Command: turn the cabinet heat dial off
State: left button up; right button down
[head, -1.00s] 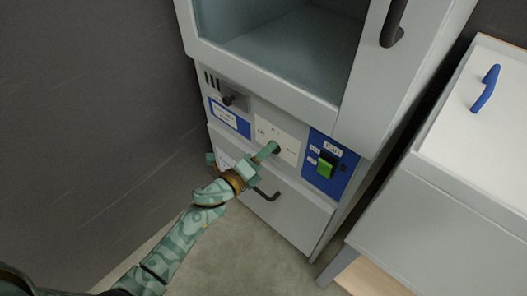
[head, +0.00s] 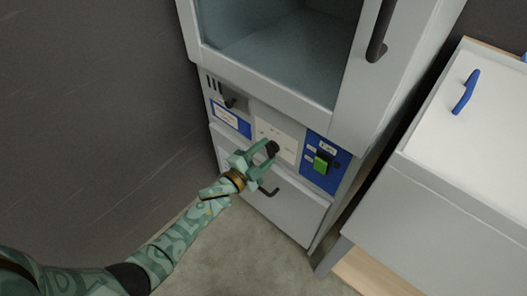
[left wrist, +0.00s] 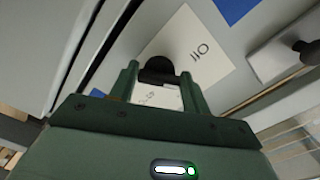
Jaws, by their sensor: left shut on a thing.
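The heat dial (head: 272,147) is a small black knob on a white label plate (head: 286,142) in the middle of the cabinet's (head: 228,72) control panel. My left gripper (head: 265,156) reaches it from the lower left and is shut on it. In the left wrist view the black dial (left wrist: 159,67) sits between the two green fingertips (left wrist: 158,80). Upside-down lettering that looks like "OFF" shows on the white plate (left wrist: 203,40) beside it. The dial's pointer direction is hard to tell. My right gripper is out of view.
A green switch (head: 321,164) on a blue plate is right of the dial, and a smaller black knob (head: 230,102) is left. A drawer with a dark handle (head: 268,191) lies below. A white-topped unit (head: 462,140) with a blue handle stands at right.

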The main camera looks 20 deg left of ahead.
pick_arm(q)
jog(key=shift+s+f+n+p, duration=0.1)
jog(key=shift+n+p, duration=0.4)
jog(key=shift+n, duration=1.5)
jog(key=shift+f+n+p, duration=0.1)
jog(key=shift+n+p, duration=0.4)
jog(key=shift+n, duration=1.5)
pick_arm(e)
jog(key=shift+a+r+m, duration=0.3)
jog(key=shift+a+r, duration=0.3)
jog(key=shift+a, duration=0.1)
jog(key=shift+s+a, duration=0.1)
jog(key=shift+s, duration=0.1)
pick_arm(q)
jog(key=shift+d, duration=0.1)
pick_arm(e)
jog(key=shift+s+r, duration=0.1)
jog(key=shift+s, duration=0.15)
pick_arm(q)
jog(key=o, duration=1)
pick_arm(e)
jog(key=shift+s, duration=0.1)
